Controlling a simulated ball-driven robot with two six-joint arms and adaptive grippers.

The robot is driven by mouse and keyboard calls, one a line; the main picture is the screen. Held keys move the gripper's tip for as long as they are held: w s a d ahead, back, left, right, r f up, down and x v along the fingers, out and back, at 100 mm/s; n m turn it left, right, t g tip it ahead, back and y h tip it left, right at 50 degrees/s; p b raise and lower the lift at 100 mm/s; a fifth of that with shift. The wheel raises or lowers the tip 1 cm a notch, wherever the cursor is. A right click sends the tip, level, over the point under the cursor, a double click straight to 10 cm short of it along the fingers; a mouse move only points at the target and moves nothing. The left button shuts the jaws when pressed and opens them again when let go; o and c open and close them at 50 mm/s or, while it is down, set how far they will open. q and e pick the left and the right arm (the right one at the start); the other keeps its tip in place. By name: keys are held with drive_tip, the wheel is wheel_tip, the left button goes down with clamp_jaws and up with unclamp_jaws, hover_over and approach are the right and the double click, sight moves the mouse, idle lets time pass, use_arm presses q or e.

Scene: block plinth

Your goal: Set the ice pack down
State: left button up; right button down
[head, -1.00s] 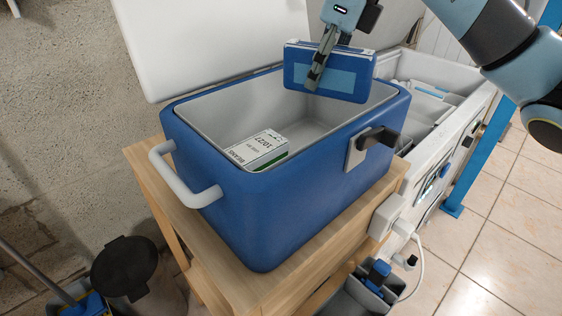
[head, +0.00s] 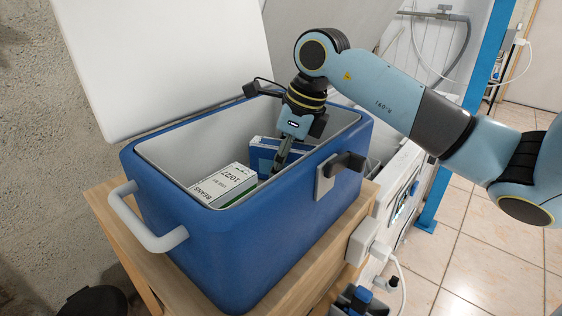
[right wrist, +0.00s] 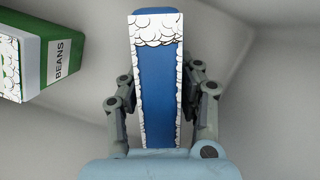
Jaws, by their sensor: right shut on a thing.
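The blue ice pack (head: 262,152) is inside the blue cooler (head: 235,240), upright, near the middle and right of a beans box. My right gripper (head: 278,165) reaches down into the cooler and is shut on the ice pack. In the right wrist view the ice pack (right wrist: 158,85) shows blue with a white cloud-patterned edge, between the two fingers (right wrist: 160,100). The cooler wall hides the ice pack's lower part in the head view, so I cannot tell whether it touches the floor. My left gripper is out of view.
The white and green beans box (head: 224,186) lies in the cooler close to the ice pack; it also shows in the right wrist view (right wrist: 40,55). The white lid (head: 170,60) stands open behind. The cooler sits on a wooden stand (head: 108,205).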

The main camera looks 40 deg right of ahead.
drive_tip(key=shift+f, duration=0.15)
drive_tip(key=c, duration=0.9)
unclamp_jaws()
drive_tip(key=shift+r, duration=0.4)
drive_tip(key=v, duration=1.1)
drive_tip(key=shift+s+r+p, duration=0.2)
drive_tip(key=shift+r+p, duration=0.15)
drive_tip(key=shift+p, duration=0.05)
drive_tip(key=shift+r, duration=0.1)
